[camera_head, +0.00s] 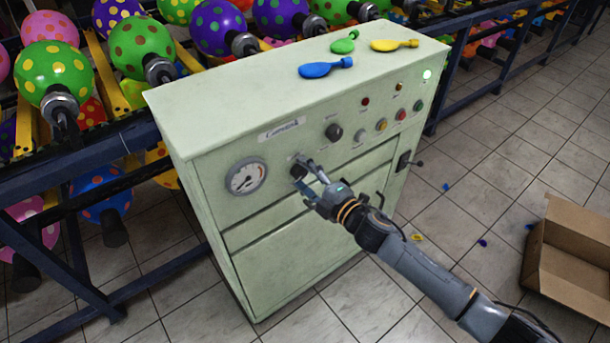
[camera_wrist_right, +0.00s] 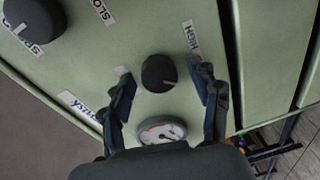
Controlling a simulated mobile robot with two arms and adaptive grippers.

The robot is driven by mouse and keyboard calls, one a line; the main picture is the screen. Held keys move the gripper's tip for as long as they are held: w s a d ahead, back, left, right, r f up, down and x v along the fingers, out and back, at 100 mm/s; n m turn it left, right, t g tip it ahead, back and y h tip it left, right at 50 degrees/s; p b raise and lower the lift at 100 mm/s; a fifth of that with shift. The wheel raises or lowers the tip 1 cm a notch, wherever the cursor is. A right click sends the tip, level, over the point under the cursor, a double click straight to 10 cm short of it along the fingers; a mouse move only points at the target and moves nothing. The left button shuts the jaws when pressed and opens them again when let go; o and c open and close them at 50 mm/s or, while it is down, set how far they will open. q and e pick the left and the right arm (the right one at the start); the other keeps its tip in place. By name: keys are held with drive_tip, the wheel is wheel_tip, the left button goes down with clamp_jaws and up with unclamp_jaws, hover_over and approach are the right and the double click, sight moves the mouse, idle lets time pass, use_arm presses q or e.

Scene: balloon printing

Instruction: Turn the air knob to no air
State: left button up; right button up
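The air knob appears to be the small black knob (camera_head: 297,171) to the right of the pressure gauge on the pale green machine (camera_head: 215,130). In the right wrist view the knob (camera_wrist_right: 157,72) sits between my two fingers, with a visible gap on each side. Its light mark points toward the lower right there, and a "HIGH" label (camera_wrist_right: 190,37) is beside the right finger. My right gripper (camera_head: 306,168) is open at the machine front; it also shows in the wrist view (camera_wrist_right: 165,84). A pale label by the left finger is partly hidden. My left gripper is out of view.
The gauge (camera_head: 246,175) is left of the knob; another black knob (camera_head: 333,132) is up and right. Buttons and lights line the panel's right. Flat balloons (camera_head: 326,67) lie on top. A balloon rack (camera_head: 70,140) stands left; an open cardboard box (camera_head: 570,255) is right.

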drive_tip(key=v, duration=1.2)
idle(0.3)
